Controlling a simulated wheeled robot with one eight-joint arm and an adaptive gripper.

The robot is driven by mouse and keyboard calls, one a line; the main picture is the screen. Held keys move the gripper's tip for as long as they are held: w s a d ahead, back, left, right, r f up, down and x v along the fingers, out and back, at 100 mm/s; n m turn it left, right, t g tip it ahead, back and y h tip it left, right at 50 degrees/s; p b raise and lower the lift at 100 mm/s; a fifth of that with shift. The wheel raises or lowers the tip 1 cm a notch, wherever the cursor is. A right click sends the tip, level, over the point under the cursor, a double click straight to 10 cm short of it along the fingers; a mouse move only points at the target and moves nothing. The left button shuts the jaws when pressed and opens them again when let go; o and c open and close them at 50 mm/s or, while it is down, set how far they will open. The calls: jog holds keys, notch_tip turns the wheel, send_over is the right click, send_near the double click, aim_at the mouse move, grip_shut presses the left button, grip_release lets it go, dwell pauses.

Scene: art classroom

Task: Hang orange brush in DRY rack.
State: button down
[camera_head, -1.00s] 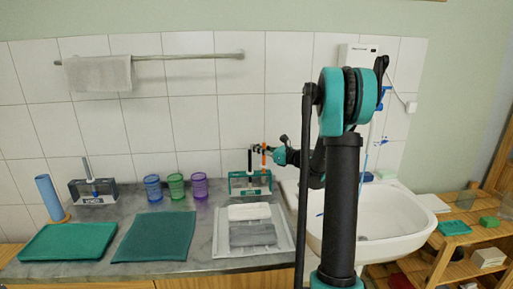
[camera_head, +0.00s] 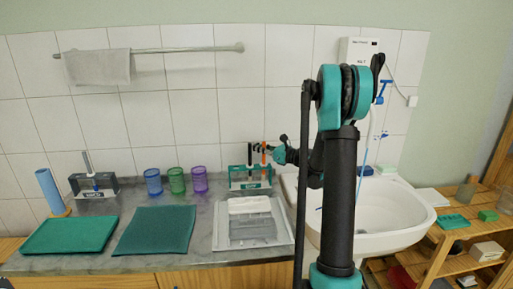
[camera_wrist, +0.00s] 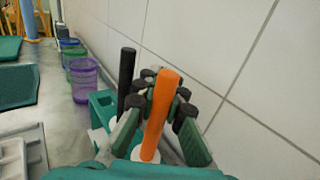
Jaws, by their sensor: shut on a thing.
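The orange brush (camera_head: 263,157) stands roughly upright in my gripper (camera_head: 269,149), at the right end of a teal-fronted rack (camera_head: 250,184). In the wrist view, the fingers of my gripper (camera_wrist: 158,112) are shut around its orange handle (camera_wrist: 161,100). A white part shows at the handle's lower end. A black-handled brush (camera_wrist: 126,78) stands in the rack beside it. I cannot tell whether the orange brush rests in a slot; its lower end is hidden. Neither label is clearly readable.
Blue (camera_head: 153,182), green (camera_head: 176,181) and purple (camera_head: 199,180) cups stand between the racks. A pale tray (camera_head: 224,244) lies in front of the teal rack. The sink (camera_head: 395,215) is to the right. The tiled wall (camera_wrist: 235,60) is close behind my gripper.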

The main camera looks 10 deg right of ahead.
jog(key=c, duration=1.5)
grip_release()
jog(key=shift+c, duration=0.2)
jog(key=shift+o, duration=0.4)
jog(key=o, duration=0.5)
jog(key=shift+r, duration=0.15)
jog(key=shift+r, duration=3.9)
